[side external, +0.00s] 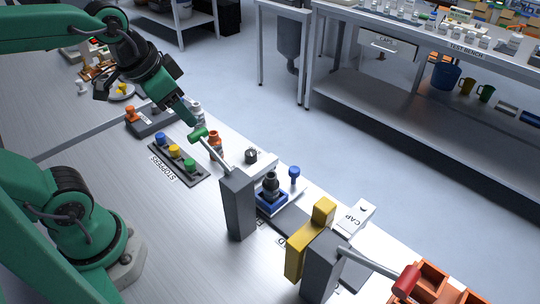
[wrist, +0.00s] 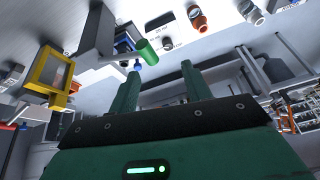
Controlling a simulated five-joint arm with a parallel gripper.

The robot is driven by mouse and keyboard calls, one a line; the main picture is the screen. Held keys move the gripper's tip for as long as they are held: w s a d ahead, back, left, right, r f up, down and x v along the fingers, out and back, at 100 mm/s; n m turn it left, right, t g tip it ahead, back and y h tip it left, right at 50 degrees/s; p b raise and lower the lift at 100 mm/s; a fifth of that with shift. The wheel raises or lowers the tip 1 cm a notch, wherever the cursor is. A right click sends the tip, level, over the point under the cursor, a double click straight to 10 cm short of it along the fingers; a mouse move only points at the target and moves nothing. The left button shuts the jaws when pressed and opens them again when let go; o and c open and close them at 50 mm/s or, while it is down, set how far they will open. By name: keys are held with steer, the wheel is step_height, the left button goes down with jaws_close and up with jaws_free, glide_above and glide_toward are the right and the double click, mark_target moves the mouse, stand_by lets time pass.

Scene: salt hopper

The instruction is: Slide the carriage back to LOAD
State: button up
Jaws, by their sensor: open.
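The blue carriage (side external: 273,206) sits on a dark track between the green-handled post and the yellow block, with a dark stoppered vessel (side external: 270,184) on it. A blue knob (side external: 294,173) stands just behind it. The green lever handle (side external: 198,133) points toward my gripper (side external: 188,117), which is above and close to it; I cannot tell whether they touch. In the wrist view the green handle (wrist: 147,52) and a blue knob (wrist: 137,66) show beyond my open, empty gripper (wrist: 159,72). The LOAD lettering is mostly hidden.
A grey post (side external: 237,205) carries the green handle. A yellow block (side external: 310,240) and a red-handled lever (side external: 405,282) stand to the right, near orange bins (side external: 440,290). The stopper rack (side external: 178,163) and an orange-topped bottle (side external: 215,145) are to the left.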

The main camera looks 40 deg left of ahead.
steer(key=w+d+f+m+g, duration=0.25)
steer(key=w+d+m, duration=0.25)
steer(key=w+m, duration=0.45)
steer(key=m+g, duration=0.2)
steer(key=m, duration=0.4)
glide_toward(295, 169)
steer(key=shift+a, duration=0.15)
steer(key=shift+w+f+g, duration=0.15)
steer(key=shift+f+g, duration=0.1)
steer(key=shift+f, duration=0.1)
steer(key=shift+f, duration=0.1)
steer(key=shift+f, duration=3.8)
steer(key=shift+d, duration=0.25)
jaws_close()
